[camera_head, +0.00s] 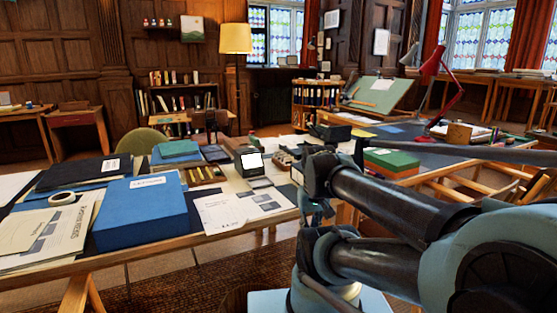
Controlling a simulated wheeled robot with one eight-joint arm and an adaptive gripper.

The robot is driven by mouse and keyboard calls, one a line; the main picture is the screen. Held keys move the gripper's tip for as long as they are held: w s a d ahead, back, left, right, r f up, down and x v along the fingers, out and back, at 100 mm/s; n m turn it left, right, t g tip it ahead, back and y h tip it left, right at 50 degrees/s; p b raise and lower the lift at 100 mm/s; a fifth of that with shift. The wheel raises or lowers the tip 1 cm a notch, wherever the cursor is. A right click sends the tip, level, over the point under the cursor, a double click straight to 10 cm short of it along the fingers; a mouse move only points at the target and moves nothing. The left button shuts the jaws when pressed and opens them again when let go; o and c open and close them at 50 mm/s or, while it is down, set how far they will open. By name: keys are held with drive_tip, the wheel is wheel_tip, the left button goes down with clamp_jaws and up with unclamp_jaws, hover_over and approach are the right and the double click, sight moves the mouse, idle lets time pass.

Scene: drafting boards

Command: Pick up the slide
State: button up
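No slide can be told for sure at this size. A small dark box with a bright white square face (251,161) stands on the long table (147,260), left of my arm. Just right of it is a narrow brown tray (284,161) with small items too fine to make out. My arm reaches in from the right and bends down near the table's right part. My gripper seems to be at the dark end near the arm's bend, but its fingers are not clear, so I cannot tell its opening or whether it holds anything.
A blue box (141,212), a dark folder (87,173) and printed papers (232,209) crowd the table's left and front. A red lamp (439,85) and tilted drafting board (376,93) stand farther back.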

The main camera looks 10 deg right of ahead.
drive_tip(key=w+r+m+g, duration=0.1)
drive_tip(key=w+r+m, duration=0.3)
drive_tip(key=w+r, duration=0.9)
drive_tip(key=w+r+m, duration=0.3)
drive_tip(key=w+r, duration=0.7)
drive_tip(key=w, duration=0.7)
drive_tip(key=m+g, duration=0.1)
drive_tip(key=m, duration=0.7)
hover_over(279, 152)
drive_tip(key=f, duration=1.4)
drive_tip(key=shift+w+d+f, duration=0.2)
drive_tip(key=shift+w+f, duration=0.05)
drive_tip(key=shift+f, duration=0.05)
drive_tip(key=shift+s+a+f, duration=0.1)
drive_tip(key=shift+f, duration=1.25)
drive_tip(key=shift+a+f, duration=0.1)
drive_tip(key=shift+f, duration=1.2)
clamp_jaws()
